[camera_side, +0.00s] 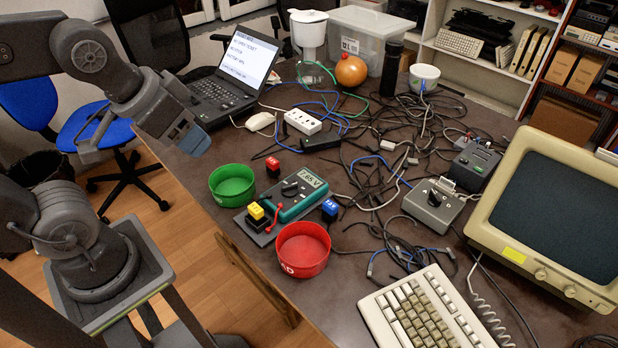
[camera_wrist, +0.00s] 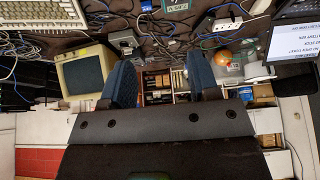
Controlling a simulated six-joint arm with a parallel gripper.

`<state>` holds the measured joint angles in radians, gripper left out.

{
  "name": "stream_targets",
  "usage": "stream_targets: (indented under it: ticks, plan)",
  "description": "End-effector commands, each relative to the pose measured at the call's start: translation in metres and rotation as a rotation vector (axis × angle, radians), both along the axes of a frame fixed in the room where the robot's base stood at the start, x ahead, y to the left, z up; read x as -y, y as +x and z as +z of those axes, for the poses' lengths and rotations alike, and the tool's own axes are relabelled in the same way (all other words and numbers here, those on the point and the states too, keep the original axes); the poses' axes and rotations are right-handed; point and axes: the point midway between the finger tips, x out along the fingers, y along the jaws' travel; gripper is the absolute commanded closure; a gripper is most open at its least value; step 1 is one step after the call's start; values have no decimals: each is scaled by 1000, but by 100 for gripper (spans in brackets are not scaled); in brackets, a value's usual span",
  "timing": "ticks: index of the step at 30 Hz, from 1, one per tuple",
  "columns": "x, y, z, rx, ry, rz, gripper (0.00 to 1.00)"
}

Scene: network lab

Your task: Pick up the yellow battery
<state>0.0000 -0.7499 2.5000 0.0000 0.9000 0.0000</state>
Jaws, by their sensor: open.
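I cannot make out the battery in the wrist view. My gripper (camera_side: 140,146) is open and empty, up and left of the battery, beyond the table's left edge. Its two blue-padded fingers stand apart in the wrist view (camera_wrist: 162,82).
A green bowl (camera_side: 232,186) and a red bowl (camera_side: 302,250) flank the tester board. A red block (camera_side: 273,167) and a blue block (camera_side: 330,209) stand nearby. Tangled cables (camera_side: 385,190) cover the table's middle. A laptop (camera_side: 235,75), a keyboard (camera_side: 425,315) and a monitor (camera_side: 545,215) stand around.

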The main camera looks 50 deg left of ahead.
Motion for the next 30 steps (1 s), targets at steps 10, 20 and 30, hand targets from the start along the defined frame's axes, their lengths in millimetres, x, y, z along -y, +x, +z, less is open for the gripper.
stream_targets:
  ticks: [10,20,30]
  plan:
    - [-3,16,-9,-55,72,-130,45]
    - [-21,85,-79,-283,314,-841,45]
    - [-38,119,-160,-384,380,-1456,45]
